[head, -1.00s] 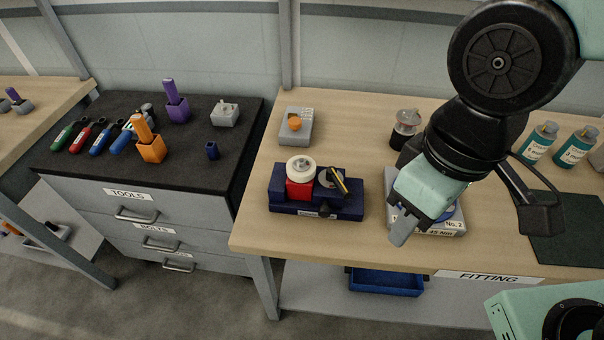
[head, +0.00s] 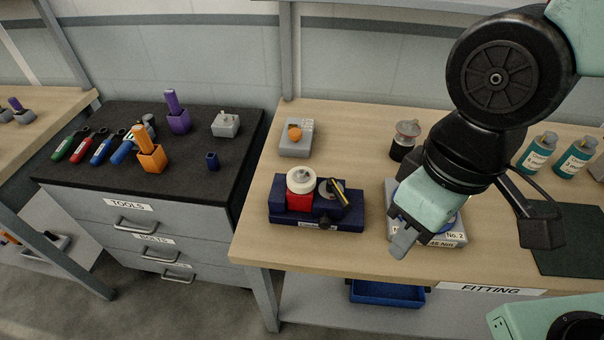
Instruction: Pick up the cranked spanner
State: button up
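Several hand tools with coloured handles lie side by side on the black top of the tool cabinet at the left: a green-handled one (head: 64,149), a red-handled one (head: 83,148), a blue-handled one (head: 104,150) and another blue one (head: 122,153). Their heads are dark and small, so I cannot tell which is the cranked spanner. My gripper (head: 402,236) is far to the right of them, pointing down over the front of the fitting bench, in front of a grey No. 2 fixture (head: 452,238). Its fingers overlap in this view, so their opening is unclear. I see nothing held.
On the bench (head: 345,262) are a navy fixture (head: 316,220), a grey box (head: 296,146) and teal bottles (head: 577,158).

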aim_at(86, 143)
jog(key=u, duration=1.5)
jog(key=i+j+u, duration=0.35)
jog(key=i, duration=0.2)
jog(key=i+u, duration=0.35)
jog(key=i, duration=0.15)
jog(key=i+z, duration=0.25)
jog(key=i, duration=0.15)
jog(key=i+j+z, duration=0.2)
jog(key=i, duration=0.2)
jog(key=i+j+z, duration=0.15)
jog(key=i+z, duration=0.15)
jog(key=z, duration=0.15)
jog(key=i+j+z, duration=0.25)
jog(key=z, duration=0.15)
jog(key=i+j+z, duration=0.2)
jog(key=z, duration=0.25)
jog(key=j, duration=0.1)
